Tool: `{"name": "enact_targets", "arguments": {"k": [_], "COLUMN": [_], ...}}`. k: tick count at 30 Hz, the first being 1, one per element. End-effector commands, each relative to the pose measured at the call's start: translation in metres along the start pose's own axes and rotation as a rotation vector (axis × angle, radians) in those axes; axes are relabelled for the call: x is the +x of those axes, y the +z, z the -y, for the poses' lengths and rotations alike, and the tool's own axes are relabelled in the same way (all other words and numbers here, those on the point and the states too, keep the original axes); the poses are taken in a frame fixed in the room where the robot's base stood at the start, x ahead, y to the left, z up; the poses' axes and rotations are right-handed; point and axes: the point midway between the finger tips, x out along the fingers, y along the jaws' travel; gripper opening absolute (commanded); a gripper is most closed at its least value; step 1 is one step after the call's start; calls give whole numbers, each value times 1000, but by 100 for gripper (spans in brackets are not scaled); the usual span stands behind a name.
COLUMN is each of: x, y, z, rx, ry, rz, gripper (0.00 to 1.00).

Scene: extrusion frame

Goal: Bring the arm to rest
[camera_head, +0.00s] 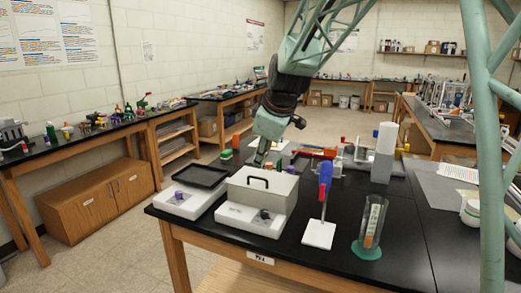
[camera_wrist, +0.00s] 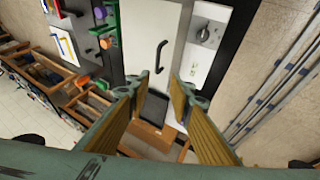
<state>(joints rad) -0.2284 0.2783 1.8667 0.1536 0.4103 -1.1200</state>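My arm reaches down from the top of the head view over the black-topped table (camera_head: 320,262). My gripper (camera_head: 261,157) appears just above and behind a light grey box (camera_head: 262,197) with a black handle (camera_head: 257,181). In the wrist view my gripper (camera_wrist: 161,82) is open, its two fingers spread apart with nothing between them. The box's pale top and the black handle (camera_wrist: 160,57) show beyond the fingertips. From these views I cannot tell the exact gap between the fingertips and the box.
A white unit with a dark tray (camera_head: 201,176) stands left of the box. To the right are a blue-and-red tool on a white base (camera_head: 319,234), a clear cylinder (camera_head: 370,225) on a green foot, and a white tower (camera_head: 383,155).

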Motion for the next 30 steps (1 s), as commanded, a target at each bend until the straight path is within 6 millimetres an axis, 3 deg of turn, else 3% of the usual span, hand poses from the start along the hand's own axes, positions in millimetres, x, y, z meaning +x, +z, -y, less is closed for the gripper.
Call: {"name": "enact_targets", "arguments": {"k": [14, 30], "x": [-78, -172], "y": [47, 114], "z": [31, 92], "rx": [172, 415], "ry": [-14, -26], "rz": [36, 94], "gripper": [20, 20]}}
